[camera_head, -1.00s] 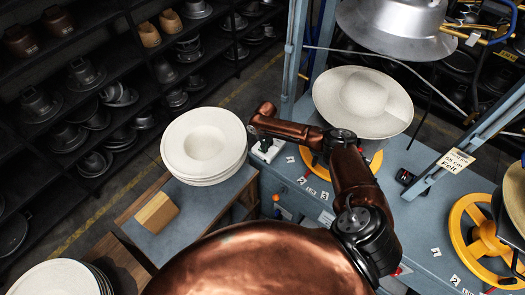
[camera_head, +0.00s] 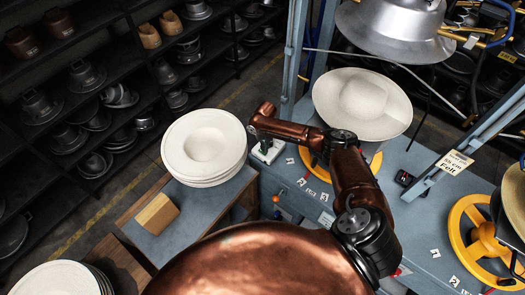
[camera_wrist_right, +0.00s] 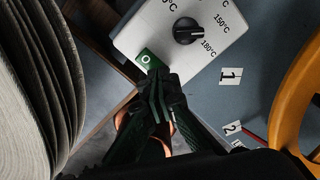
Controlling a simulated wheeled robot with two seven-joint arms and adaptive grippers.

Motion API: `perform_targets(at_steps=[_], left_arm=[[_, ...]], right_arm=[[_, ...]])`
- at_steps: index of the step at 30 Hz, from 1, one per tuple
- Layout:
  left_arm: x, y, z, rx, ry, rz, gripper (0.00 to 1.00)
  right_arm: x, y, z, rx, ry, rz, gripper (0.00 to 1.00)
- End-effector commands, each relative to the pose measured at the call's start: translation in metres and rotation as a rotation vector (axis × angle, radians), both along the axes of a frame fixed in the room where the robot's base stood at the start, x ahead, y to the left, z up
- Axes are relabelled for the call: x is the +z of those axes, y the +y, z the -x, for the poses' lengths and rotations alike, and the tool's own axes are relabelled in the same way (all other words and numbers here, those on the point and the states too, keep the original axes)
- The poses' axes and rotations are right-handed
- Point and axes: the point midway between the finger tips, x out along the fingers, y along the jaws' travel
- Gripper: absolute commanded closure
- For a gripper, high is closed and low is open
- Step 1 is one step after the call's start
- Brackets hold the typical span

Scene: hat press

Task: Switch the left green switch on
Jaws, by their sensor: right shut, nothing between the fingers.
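The left green switch (camera_wrist_right: 147,62) sits at the lower corner of a white control box (camera_wrist_right: 185,28) in the right wrist view. Its visible face has a white O mark. My right gripper (camera_wrist_right: 157,82) is shut and empty, with its fingertips at the switch's lower edge, covering part of it. I cannot tell whether they touch. In the head view the control box (camera_head: 268,151) shows small, below the end of my right arm, and the switch cannot be made out. My left gripper is not in view.
A black dial (camera_wrist_right: 187,30) with temperature marks is beside the switch. A stack of pale hats (camera_head: 204,144) stands close on the left. A yellow wheel (camera_head: 474,240) and the press with a pale hat (camera_head: 362,103) are to the right.

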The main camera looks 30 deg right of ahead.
Motion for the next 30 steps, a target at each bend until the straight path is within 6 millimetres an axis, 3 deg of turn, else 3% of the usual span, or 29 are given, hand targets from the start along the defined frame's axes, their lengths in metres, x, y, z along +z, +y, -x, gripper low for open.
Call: perform_targets(at_steps=[18,30], left_arm=[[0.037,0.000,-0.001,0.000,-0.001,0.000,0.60],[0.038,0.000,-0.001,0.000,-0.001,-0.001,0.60]], right_arm=[[0.050,0.000,0.000,0.000,-0.001,0.000,1.00],[0.051,0.000,0.000,0.000,-0.001,0.000,1.00]])
